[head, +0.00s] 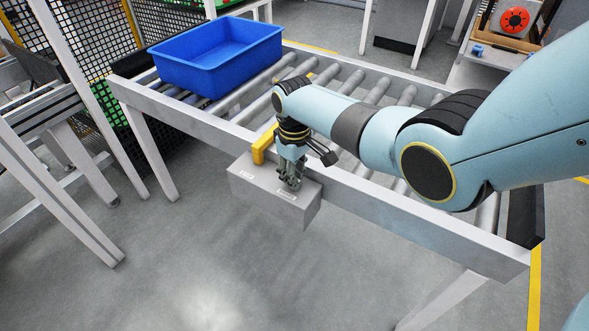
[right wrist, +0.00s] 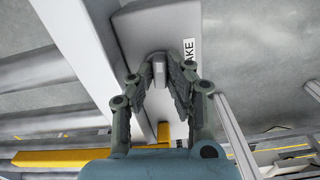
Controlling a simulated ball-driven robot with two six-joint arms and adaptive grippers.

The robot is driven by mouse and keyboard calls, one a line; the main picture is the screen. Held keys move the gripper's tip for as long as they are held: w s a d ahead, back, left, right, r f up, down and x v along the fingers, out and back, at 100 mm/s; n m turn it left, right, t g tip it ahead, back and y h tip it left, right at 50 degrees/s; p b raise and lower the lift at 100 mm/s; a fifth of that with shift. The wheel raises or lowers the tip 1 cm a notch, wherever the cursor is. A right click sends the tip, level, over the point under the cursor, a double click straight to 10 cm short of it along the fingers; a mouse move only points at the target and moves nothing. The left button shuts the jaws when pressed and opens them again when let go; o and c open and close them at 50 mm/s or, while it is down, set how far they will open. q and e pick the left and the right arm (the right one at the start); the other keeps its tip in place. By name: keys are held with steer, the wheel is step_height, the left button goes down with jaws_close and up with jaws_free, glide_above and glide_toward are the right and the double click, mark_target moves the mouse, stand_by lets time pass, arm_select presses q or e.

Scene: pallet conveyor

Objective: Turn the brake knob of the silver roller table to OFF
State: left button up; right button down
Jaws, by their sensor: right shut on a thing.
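The silver roller table (head: 345,180) runs across the head view, with a grey control box (head: 265,198) on its near side rail. My right gripper (head: 288,190) points down at the box top. In the right wrist view my right gripper (right wrist: 160,85) has its two fingers on either side of a small pale knob (right wrist: 158,72) and is shut on it. A label ending in "AKE" (right wrist: 189,52) lies beside it. The fingers hide most of the knob in the head view, and I cannot read which setting it points to. My left gripper is not in view.
A blue bin (head: 215,55) sits on the table's rollers at the far left end. The floor (head: 180,260) in front of the box is clear.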

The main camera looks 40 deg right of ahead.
steer(key=n+p, duration=0.1)
steer(key=n, duration=0.4)
steer(key=shift+r+n+p, duration=0.1)
steer(key=shift+n+p, duration=0.2)
steer(key=n, duration=0.4)
steer(key=shift+n+p, duration=0.4)
steer(key=shift+n, duration=0.3)
steer(key=c, duration=1.3)
jaws_free()
step_height(320, 180, up, 12)
steer(key=shift+f, duration=0.1)
steer(key=shift+f, duration=0.1)
